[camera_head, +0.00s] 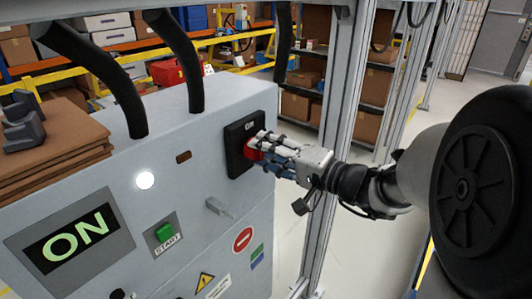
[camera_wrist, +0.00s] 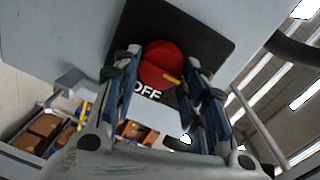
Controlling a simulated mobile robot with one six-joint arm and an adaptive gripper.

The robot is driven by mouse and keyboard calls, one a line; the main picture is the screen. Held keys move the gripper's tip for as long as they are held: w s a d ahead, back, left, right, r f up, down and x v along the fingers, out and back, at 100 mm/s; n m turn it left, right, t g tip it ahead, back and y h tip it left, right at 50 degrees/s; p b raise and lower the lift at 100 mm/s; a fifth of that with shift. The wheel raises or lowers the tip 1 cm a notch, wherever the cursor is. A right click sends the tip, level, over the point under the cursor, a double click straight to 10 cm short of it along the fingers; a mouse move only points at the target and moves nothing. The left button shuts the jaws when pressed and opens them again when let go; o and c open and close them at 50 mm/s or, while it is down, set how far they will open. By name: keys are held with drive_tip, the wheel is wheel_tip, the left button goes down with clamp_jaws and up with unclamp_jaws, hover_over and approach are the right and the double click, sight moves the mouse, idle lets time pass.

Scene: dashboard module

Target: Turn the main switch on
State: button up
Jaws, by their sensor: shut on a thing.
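The main switch is a red rotary knob (camera_head: 252,152) on a black plate (camera_head: 235,159), on the front of a grey cabinet. My gripper (camera_head: 262,146) is shut on the knob, one finger on each side of it. The wrist view shows the red knob (camera_wrist: 163,60) between the fingers of my gripper (camera_wrist: 164,66), with a small yellow mark on it and the word OFF on the plate below. The fingers partly hide the knob in the head view. The cabinet's display (camera_head: 68,240) reads ON in green, and a round white lamp (camera_head: 145,180) is lit.
A green START button (camera_head: 164,232) and a small grey handle (camera_head: 220,208) are on the same cabinet front. Black hoses (camera_head: 180,58) rise from its top, where brown boards (camera_head: 50,145) lie. A metal frame post (camera_head: 340,120) stands close behind my arm.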

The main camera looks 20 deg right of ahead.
idle(0.3)
drive_tip(key=o, duration=1.1)
drive_tip(key=shift+c, duration=0.2)
drive_tip(key=v, duration=1.2)
drive_tip(key=shift+r, duration=0.1)
